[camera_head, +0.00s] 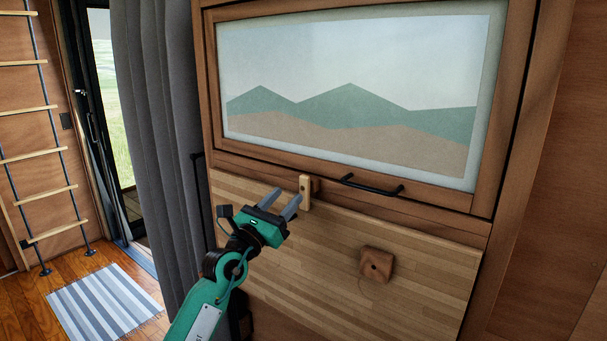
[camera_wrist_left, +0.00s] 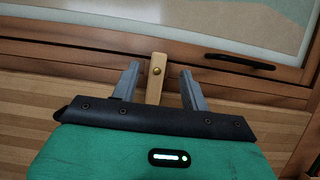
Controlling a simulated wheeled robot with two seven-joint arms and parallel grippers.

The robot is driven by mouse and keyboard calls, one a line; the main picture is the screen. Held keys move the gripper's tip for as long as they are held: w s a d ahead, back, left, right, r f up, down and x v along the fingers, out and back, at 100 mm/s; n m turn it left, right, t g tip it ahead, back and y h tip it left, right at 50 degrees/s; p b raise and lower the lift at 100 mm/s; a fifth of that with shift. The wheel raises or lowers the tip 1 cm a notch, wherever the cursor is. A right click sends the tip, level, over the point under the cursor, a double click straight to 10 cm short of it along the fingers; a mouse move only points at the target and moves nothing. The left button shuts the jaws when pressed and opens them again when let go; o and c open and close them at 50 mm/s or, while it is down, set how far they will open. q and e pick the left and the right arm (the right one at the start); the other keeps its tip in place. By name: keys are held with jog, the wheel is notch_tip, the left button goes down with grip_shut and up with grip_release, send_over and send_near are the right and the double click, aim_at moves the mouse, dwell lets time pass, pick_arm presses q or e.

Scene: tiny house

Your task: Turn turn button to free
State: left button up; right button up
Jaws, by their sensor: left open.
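The turn button (camera_head: 305,192) is a small light-wood bar on the wooden frame below the picture panel. It stands upright, across the seam between the frame and the slatted wooden panel below. In the left wrist view the turn button (camera_wrist_left: 155,80) shows a brass screw near its middle, and its lower end is hidden behind my gripper. My left gripper (camera_head: 281,203) is open, with its fingers pointing at the bar. In the left wrist view the bar appears between the two fingertips (camera_wrist_left: 158,80), nearer the left one; contact cannot be told. My right gripper is not in view.
A black handle (camera_head: 371,187) is on the frame right of the button. A square wooden block (camera_head: 377,265) sits on the slatted panel (camera_head: 430,270). A grey curtain (camera_head: 160,130), a ladder (camera_head: 42,150) and a striped rug (camera_head: 103,305) are at the left.

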aim_at(303, 179)
pick_arm(q)
jog(key=p+x, duration=0.1)
jog(key=x, duration=0.6)
jog(key=shift+w+d, duration=0.15)
jog(key=shift+w, duration=0.05)
jog(key=shift+w+d+r, duration=0.2)
jog(key=shift+w+d, duration=0.15)
jog(key=shift+w, duration=0.15)
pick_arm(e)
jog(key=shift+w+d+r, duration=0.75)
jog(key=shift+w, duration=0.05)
